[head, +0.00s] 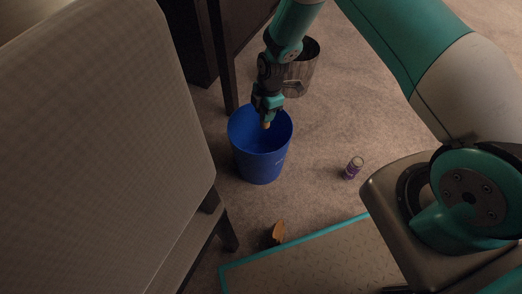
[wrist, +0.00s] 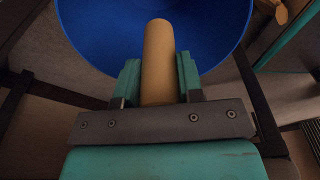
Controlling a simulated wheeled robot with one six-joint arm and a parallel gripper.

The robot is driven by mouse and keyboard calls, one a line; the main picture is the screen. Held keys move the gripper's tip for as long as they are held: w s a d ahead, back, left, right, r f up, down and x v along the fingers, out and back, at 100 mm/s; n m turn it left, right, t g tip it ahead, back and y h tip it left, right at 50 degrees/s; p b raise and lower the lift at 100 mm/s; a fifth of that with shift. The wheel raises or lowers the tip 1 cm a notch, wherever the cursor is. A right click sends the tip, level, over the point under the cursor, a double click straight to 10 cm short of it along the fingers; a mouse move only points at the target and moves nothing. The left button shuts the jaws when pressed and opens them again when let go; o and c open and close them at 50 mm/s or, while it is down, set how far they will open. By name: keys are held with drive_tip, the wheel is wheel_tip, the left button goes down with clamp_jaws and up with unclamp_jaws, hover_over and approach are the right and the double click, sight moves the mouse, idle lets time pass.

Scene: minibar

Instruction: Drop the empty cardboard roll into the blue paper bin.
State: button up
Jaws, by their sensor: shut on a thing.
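The blue paper bin (head: 262,160) stands upright on the carpet in the head view, left of the middle. My gripper (head: 266,119) is over the bin's opening, pointing down. In the wrist view my gripper (wrist: 160,82) is shut on the tan cardboard roll (wrist: 158,55), which sticks out between the two teal fingers. The blue inside of the bin (wrist: 215,30) fills the view behind the roll.
A dark wire-like bin (head: 302,72) stands behind the blue bin. A purple can (head: 354,168) is on the carpet to the right. A brown object (head: 277,234) lies in front. A chair (head: 110,130) is close on the left. Carpet right of the bin is mostly free.

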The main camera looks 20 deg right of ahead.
wheel_tip(320, 180, down, 4)
drive_tip(key=b, duration=0.2)
drive_tip(key=shift+b, duration=0.35)
drive_tip(key=o, duration=1)
drive_tip(key=shift+c, duration=0.2)
wheel_tip(320, 180, up, 17)
drive_tip(key=d+p, duration=0.2)
drive_tip(key=p, duration=0.4)
drive_tip(key=shift+w, duration=0.2)
drive_tip(key=shift+r, duration=0.1)
